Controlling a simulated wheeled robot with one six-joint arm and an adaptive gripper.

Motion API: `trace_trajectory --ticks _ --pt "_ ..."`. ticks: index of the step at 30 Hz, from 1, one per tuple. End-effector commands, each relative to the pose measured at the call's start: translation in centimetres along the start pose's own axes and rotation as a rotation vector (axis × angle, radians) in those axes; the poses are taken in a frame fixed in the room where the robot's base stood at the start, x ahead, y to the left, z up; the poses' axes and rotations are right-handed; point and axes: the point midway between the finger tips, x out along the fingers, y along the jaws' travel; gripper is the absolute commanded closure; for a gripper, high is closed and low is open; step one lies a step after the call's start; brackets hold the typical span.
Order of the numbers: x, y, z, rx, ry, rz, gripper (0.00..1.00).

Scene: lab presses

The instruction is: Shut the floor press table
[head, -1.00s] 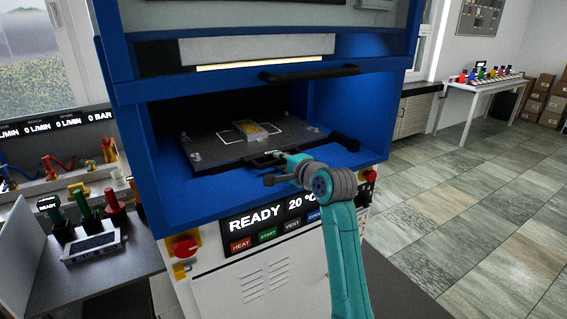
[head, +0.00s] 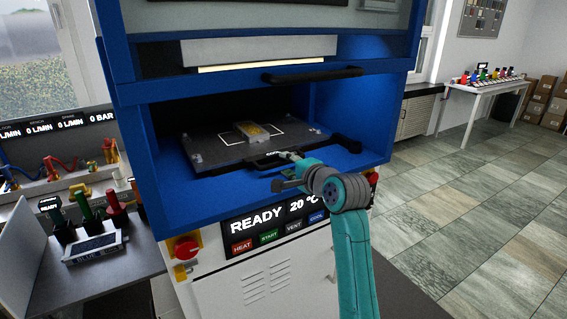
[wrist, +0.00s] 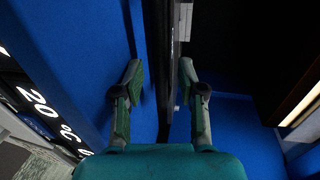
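The floor press table (head: 215,154) is a dark flat plate in the blue press's lower opening. A small yellow-topped piece in a pale frame (head: 254,131) lies on it. A black bar handle (head: 262,164) runs along its front, partly hidden by my gripper (head: 283,156). My gripper is at the table's front, beside the handle. In the wrist view my two fingers (wrist: 159,72) stand apart, with nothing clasped between them. The table's dark edge (wrist: 164,50) runs upright in the picture, in line with the gap. I cannot tell whether the fingertips touch the handle.
The blue press frame (head: 165,190) surrounds the table, with another black handle (head: 310,75) above. The READY panel (head: 257,220) and a red stop button (head: 186,248) are below. A side bench (head: 110,275) stands left. The tiled floor right is clear.

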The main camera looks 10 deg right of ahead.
Motion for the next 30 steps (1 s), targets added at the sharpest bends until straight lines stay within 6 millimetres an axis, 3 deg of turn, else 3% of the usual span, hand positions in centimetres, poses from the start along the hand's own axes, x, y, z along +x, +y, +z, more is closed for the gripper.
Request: trace_trajectory --ticks 6,12,30 --pt "-3.1 -0.1 0.0 -0.001 0.000 -0.004 0.59" --pt "-4.6 -0.2 0.0 -0.001 0.000 -0.004 0.59" --pt "-4.9 -0.2 0.0 -0.001 0.000 -0.005 0.59"
